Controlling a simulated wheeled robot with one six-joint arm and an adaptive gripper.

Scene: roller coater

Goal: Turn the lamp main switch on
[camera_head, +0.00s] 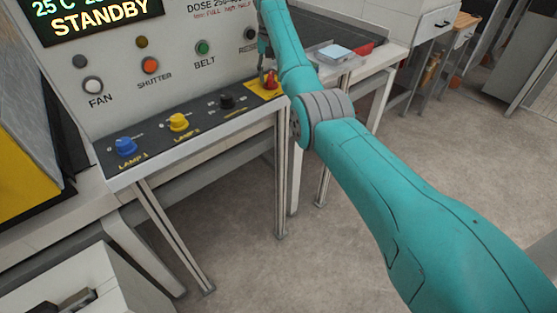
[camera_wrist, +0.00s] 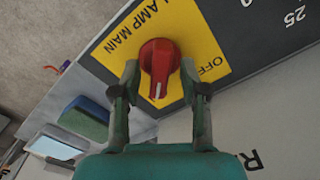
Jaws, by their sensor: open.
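The lamp main switch is a red rotary knob (camera_wrist: 159,57) on a yellow plate (camera_wrist: 205,40) marked LAMP MAIN and OFF. A white mark on the knob points toward the bottom of the wrist view, between the two fingers. My gripper (camera_wrist: 162,82) is open, with one fingertip on each side of the knob's near part. I cannot tell whether the fingers touch it. In the head view the red knob (camera_head: 271,80) is at the right end of the dark control strip, with my gripper (camera_head: 266,72) just over it.
A yellow knob (camera_head: 179,122), a blue knob (camera_head: 126,146) and a black knob (camera_head: 227,101) sit along the same strip. FAN, SHUTTER and BELT buttons are on the panel above, under a STANDBY display (camera_head: 95,15).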

